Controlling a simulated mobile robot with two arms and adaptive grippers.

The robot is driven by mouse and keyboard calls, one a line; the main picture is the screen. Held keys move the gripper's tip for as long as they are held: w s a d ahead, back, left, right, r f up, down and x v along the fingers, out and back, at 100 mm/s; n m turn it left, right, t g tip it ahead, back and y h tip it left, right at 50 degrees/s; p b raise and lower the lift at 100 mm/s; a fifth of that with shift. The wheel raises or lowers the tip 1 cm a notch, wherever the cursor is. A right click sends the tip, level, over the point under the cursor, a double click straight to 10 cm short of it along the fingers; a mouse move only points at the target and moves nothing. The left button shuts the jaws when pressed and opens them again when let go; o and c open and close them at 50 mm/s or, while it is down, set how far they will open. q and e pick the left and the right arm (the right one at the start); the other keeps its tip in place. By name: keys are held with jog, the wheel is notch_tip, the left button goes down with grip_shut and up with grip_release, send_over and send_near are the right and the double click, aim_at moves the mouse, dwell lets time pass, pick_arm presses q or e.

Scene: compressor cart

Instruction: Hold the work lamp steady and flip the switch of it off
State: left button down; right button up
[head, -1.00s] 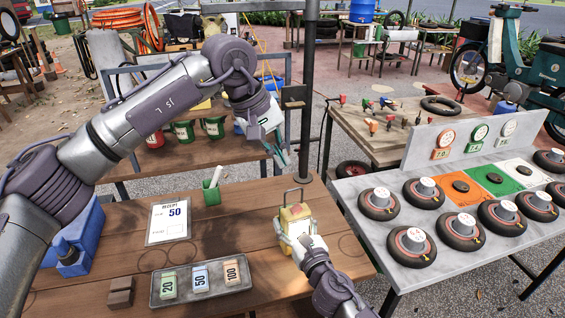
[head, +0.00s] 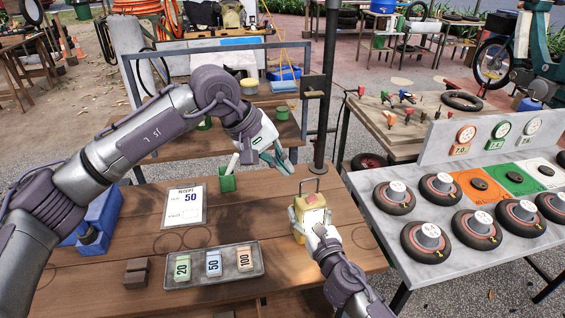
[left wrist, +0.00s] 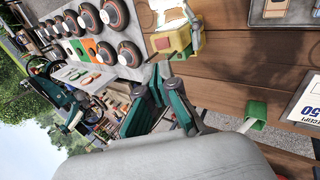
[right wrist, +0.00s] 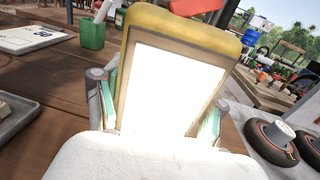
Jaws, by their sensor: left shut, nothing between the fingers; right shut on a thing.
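The yellow work lamp (head: 312,201) stands upright on the wooden table with a thin handle on top. Its front panel glows bright white in the right wrist view (right wrist: 172,78). My right gripper (head: 312,216) is shut on the lamp, with a finger on each side of its body. My left gripper (head: 279,160) is shut and empty, in the air to the upper left of the lamp and apart from it. The lamp also shows past my left fingers in the left wrist view (left wrist: 188,38).
A green cup (head: 227,183) with a pen stands left of the lamp, near a receipt sheet (head: 184,212). A tray (head: 247,276) with numbered blocks lies in front. A dark post (head: 327,120) rises behind the lamp. A grey bench (head: 385,225) with wheels stands right.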

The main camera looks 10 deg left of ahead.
aim_at(312, 196)
pick_arm(q)
jog(key=x, duration=1)
jog(key=shift+w+d+f, duration=0.1)
jog(key=shift+w+f, duration=0.05)
jog(key=shift+f, duration=0.1)
